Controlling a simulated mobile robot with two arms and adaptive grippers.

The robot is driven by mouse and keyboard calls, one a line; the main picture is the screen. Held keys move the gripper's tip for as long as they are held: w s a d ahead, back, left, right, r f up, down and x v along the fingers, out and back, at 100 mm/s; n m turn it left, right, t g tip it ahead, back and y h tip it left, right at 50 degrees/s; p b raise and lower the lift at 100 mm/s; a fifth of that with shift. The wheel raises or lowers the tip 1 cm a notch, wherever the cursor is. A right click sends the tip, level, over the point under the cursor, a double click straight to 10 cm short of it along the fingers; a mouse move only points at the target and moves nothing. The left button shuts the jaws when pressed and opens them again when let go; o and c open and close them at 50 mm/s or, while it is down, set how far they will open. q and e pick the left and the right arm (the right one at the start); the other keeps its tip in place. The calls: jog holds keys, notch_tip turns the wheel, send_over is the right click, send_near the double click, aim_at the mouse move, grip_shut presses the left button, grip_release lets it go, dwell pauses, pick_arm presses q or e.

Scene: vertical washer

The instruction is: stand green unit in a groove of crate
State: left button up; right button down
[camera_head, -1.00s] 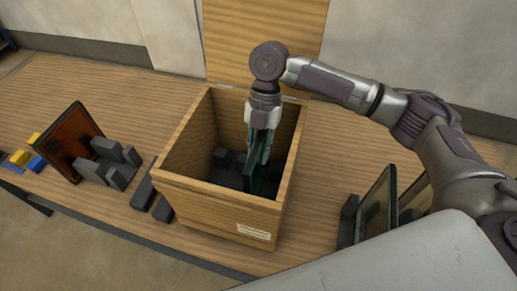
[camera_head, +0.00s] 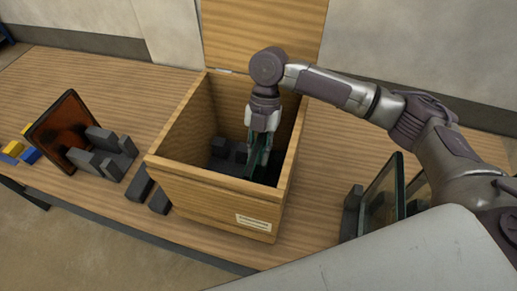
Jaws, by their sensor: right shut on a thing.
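The crate (camera_head: 213,195) is an open wooden box with its lid (camera_head: 262,40) raised behind it. Dark grooved blocks (camera_head: 224,150) show on its floor. My right gripper (camera_head: 260,148) reaches down inside the crate and is shut on the green unit (camera_head: 257,163), a thin dark-green panel held roughly upright near the right side. The unit's lower edge is hidden by the crate's front wall, so I cannot tell whether it sits in a groove. My left gripper is not in view.
Left of the crate, an orange-brown panel (camera_head: 68,125) leans in a dark rack (camera_head: 104,155). Yellow and blue blocks (camera_head: 18,152) lie at the far left. Right of the crate, glassy green-edged panels (camera_head: 383,195) stand in another holder. The table behind is clear.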

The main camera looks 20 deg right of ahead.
jog(key=shift+r, duration=0.1)
jog(key=c, duration=1)
grip_release()
jog(key=shift+o, duration=0.2)
jog(key=shift+s, duration=0.1)
jog(key=v, duration=1.2)
jog(key=shift+a+r, duration=0.1)
